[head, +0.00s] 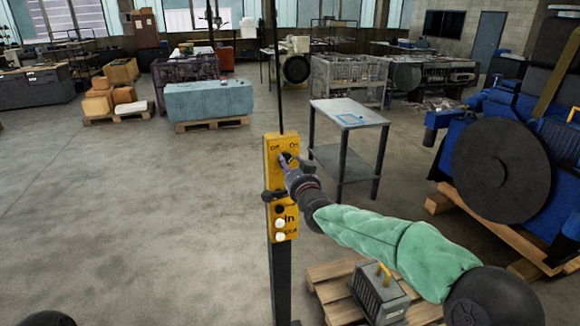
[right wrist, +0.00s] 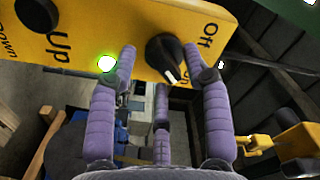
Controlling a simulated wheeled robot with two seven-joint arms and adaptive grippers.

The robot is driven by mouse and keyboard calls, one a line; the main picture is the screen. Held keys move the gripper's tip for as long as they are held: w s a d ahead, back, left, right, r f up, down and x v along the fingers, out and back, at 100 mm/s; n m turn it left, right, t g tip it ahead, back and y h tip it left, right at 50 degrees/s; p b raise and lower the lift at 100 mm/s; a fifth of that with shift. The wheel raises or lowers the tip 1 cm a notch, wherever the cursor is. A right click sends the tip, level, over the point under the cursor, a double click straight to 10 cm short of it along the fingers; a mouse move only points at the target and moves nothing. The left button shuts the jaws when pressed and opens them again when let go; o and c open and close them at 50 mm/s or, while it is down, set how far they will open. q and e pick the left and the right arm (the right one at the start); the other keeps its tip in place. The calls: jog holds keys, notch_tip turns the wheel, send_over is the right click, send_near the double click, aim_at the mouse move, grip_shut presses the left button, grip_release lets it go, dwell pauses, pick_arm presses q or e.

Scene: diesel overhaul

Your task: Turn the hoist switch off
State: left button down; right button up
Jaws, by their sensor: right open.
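The yellow hoist control box (head: 281,228) stands on a dark post in the head view, with Off lettered at its upper left and On at its upper right. The black rotary switch (right wrist: 165,56) shows in the right wrist view; its white mark points toward the On lettering. A green lamp (right wrist: 106,63) beside it is lit. My right gripper (head: 286,162) is at the box's upper part, partly covering the switch in the head view. Its purple fingers (right wrist: 168,68) are open, one on each side of the knob; contact is unclear. My left gripper is not in view.
A grey metal table (head: 348,113) stands behind the box. A large blue engine (head: 500,160) is at the right. A wooden pallet (head: 330,272) with a grey box (head: 380,296) lies below my right arm. The floor at left is clear.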

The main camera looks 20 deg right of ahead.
grip_shut()
